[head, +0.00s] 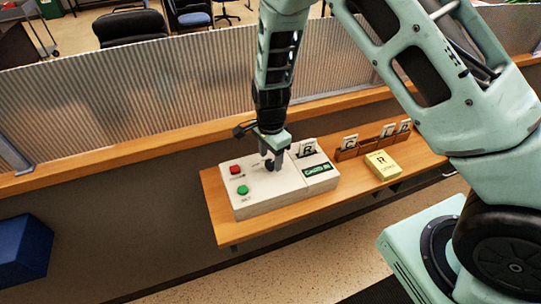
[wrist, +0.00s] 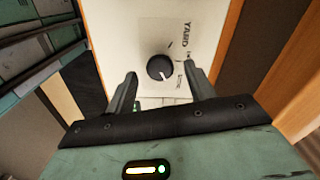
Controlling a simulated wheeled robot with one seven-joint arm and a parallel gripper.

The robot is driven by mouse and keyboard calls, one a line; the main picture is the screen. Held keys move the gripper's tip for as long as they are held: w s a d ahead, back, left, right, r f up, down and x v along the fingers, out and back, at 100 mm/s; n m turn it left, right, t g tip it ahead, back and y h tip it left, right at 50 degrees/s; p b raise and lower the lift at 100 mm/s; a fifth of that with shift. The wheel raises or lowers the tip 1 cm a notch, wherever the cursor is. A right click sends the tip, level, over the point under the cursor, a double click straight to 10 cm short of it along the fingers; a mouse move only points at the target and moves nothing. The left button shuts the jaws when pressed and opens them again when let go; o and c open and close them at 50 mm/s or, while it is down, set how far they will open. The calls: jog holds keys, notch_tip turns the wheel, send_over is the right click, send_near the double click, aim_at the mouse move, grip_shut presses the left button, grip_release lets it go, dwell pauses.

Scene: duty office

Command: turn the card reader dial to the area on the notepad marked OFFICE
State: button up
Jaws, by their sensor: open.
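The white card reader (head: 250,200) sits on a wooden shelf, with a red button (head: 235,170) and a green button (head: 243,190) on its left. My gripper (head: 272,164) points down over its middle and hides the dial there. In the wrist view the black round dial (wrist: 160,67) shows between the two open fingers of my gripper (wrist: 160,72), with a gap on each side. Its white mark points down and slightly right in that picture. The label YARD is printed to its upper right; another label is too small to read. The yellow notepad (head: 384,166) shows a large R; its smaller line is unreadable.
A card marked R (head: 307,148) stands in the reader's right part, above a small green display (head: 317,169). A wooden rack (head: 372,143) with several cards is behind the notepad. A corrugated screen (head: 150,90) runs behind the shelf. A blue box (head: 25,248) is at left.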

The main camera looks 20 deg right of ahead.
jog(key=shift+f, duration=0.7)
jog(key=c, duration=1)
jog(key=shift+n, duration=0.4)
jog(key=n+b, duration=0.2)
jog(key=n, duration=0.3)
jog(key=shift+f+b, duration=0.1)
jog(key=shift+b, duration=0.2)
jog(key=n+b, duration=0.2)
jog(key=n, duration=0.4)
